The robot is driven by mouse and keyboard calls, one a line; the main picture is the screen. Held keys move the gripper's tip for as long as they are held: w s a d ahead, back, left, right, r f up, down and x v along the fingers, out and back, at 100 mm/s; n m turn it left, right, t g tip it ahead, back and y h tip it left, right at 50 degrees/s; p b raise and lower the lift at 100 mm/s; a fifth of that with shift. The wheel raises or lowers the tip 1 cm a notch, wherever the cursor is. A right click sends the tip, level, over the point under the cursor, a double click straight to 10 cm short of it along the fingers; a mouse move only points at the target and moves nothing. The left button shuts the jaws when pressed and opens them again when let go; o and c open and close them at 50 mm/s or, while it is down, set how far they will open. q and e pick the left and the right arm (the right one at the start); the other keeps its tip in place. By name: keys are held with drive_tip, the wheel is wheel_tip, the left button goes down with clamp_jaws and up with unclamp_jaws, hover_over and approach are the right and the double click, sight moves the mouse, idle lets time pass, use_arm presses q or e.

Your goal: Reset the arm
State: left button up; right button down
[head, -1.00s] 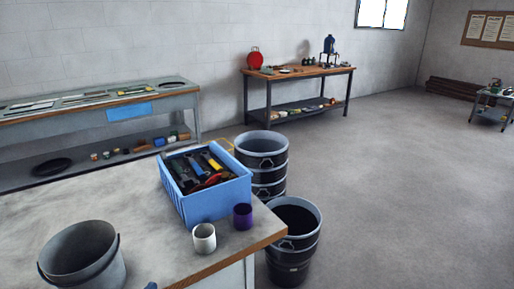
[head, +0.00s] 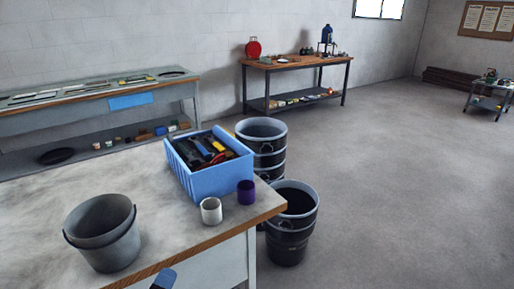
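Neither of my grippers can be made out in the head view. A small dark blue piece (head: 164,279) shows at the bottom edge, in front of the near table's edge. It may be part of my arm, but too little of it shows to tell. The near table (head: 60,205) has a grey worn top with a wooden edge.
Black bins, one stacked set (head: 262,138) and one in front (head: 291,228), stand on the floor beside the table's right end. A long grey bench (head: 60,112) and a wooden workbench (head: 296,62) stand along the wall. A small cart (head: 489,98) is far right. The floor at right is clear.

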use_arm(q)
drive_tip(key=s+a+f+n+g+y, duration=0.1)
drive_tip(key=s+a+f+n+g, duration=0.1)
drive_tip(key=s+f+n, duration=0.4)
drive_tip(key=s+a+f+n+g+y, duration=0.1)
drive_tip(key=s+a+f+n+g, duration=0.2)
drive_tip(key=s+f+n, duration=0.4)
drive_tip(key=s+a+n, duration=0.1)
drive_tip(key=s+n, duration=0.1)
drive_tip(key=n, duration=0.7)
drive_tip(key=shift+s+n+y, duration=0.2)
drive_tip(key=shift+n+y, duration=0.1)
drive_tip(key=shift+n, duration=0.1)
